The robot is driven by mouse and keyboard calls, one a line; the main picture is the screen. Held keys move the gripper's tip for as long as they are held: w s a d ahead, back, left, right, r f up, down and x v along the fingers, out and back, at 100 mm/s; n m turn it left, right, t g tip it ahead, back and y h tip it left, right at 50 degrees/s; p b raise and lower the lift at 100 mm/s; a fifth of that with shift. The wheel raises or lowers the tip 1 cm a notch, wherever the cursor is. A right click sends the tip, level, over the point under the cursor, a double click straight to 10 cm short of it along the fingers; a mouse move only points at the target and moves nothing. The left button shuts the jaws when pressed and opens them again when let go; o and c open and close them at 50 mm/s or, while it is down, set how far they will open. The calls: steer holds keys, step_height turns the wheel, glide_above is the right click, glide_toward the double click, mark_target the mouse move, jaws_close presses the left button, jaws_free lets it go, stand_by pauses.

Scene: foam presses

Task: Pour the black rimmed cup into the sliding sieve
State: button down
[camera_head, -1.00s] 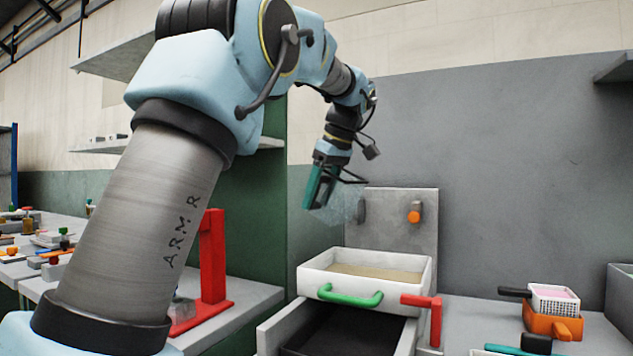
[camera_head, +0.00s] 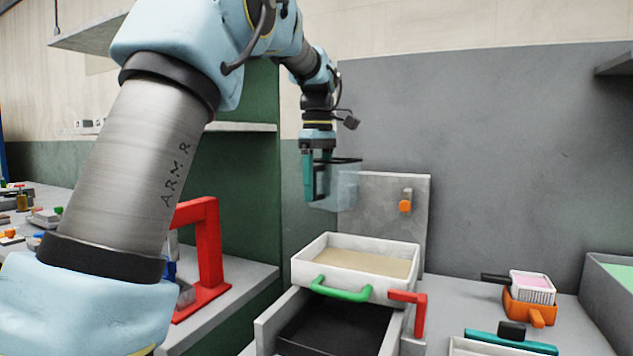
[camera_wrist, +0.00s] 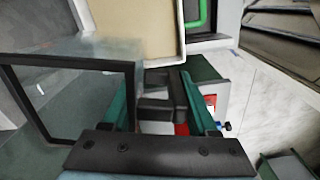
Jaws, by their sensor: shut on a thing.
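The black rimmed cup (camera_head: 347,188) is clear and square-sided, with a dark rim. My gripper (camera_head: 315,190) is shut on it, with teal fingers pointing down at the cup's left side. The cup looks roughly upright, high above the back of the sliding sieve; its contents cannot be made out. In the wrist view, its black rim (camera_wrist: 72,62) is at left, beside my gripper (camera_wrist: 163,100). The sliding sieve (camera_head: 312,268) is a white tray with a sandy-coloured bed and a green front handle (camera_head: 341,290). The wrist view shows its white edge (camera_wrist: 181,30) at the top.
An open drawer with a dark inside (camera_head: 335,330) lies below the sieve. A red handle (camera_head: 420,312) stands at its right, and a grey panel with an orange knob (camera_head: 405,206) behind. A red frame (camera_head: 212,255) is at left.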

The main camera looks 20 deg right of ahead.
mark_target(318, 165)
stand_by(0.3)
step_height(318, 165, up, 3)
steer(key=p, duration=0.3)
steer(key=shift+r+p, duration=0.1)
steer(key=shift+p, duration=0.3)
